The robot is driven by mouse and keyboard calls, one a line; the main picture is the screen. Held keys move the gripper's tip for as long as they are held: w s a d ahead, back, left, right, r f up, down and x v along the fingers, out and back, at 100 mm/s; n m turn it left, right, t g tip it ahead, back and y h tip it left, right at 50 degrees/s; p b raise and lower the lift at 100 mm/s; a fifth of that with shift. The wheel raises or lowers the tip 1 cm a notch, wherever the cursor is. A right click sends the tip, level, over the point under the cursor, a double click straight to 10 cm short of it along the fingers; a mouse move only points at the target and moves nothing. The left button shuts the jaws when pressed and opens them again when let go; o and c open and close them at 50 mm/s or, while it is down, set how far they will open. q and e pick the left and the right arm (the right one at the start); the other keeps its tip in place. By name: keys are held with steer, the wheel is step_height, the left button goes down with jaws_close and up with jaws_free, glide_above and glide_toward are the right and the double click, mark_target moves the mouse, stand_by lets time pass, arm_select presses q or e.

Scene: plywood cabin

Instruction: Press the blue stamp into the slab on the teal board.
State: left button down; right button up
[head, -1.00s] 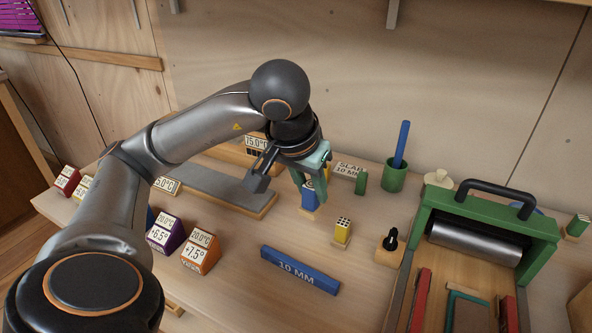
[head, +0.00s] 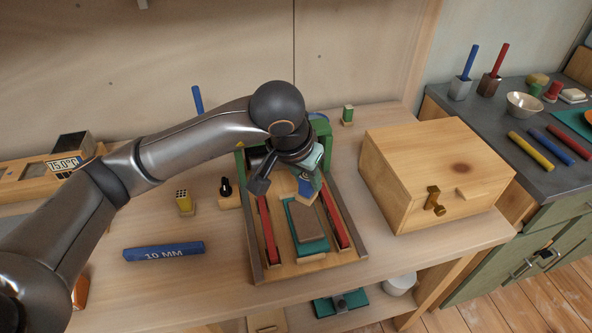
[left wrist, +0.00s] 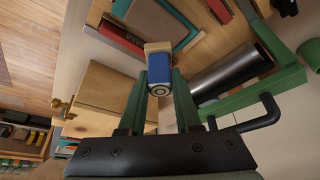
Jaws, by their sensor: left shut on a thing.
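My left gripper (head: 308,184) is shut on the blue stamp (head: 306,187), just past the far end of the slab in the head view. In the left wrist view the blue stamp (left wrist: 160,76) sits between the two green fingers, with a pale wooden block at its far end. The brown slab (head: 306,222) lies on the teal board (head: 317,246), between two red strips in the wooden press bed. The stamp appears held above the bed; the gripper hides part of it. My right gripper is not in view.
Red strips (head: 267,231) flank the board. The green roller frame (head: 243,160) stands behind the gripper. A wooden box (head: 420,170) stands close on the right.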

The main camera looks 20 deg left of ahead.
mark_target(304, 201)
arm_select(q)
step_height(304, 201, down, 4)
steer(key=shift+r+b, duration=0.1)
steer(key=shift+b, duration=0.65)
steer(key=shift+f+b, duration=0.3)
steer(key=shift+f, duration=0.4)
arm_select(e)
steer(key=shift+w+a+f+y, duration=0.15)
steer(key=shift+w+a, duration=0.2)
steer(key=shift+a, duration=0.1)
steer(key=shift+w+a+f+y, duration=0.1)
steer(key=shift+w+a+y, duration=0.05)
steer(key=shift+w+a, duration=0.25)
arm_select(q)
steer(key=shift+f, duration=0.1)
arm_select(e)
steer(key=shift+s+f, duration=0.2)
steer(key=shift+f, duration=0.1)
arm_select(q)
steer(key=shift+f+b, duration=0.7)
steer(key=shift+b, duration=0.1)
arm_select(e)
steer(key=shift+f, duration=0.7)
arm_select(q)
steer(key=shift+s+f+b, duration=0.15)
steer(key=shift+f+b, duration=0.15)
steer(key=shift+b, duration=0.1)
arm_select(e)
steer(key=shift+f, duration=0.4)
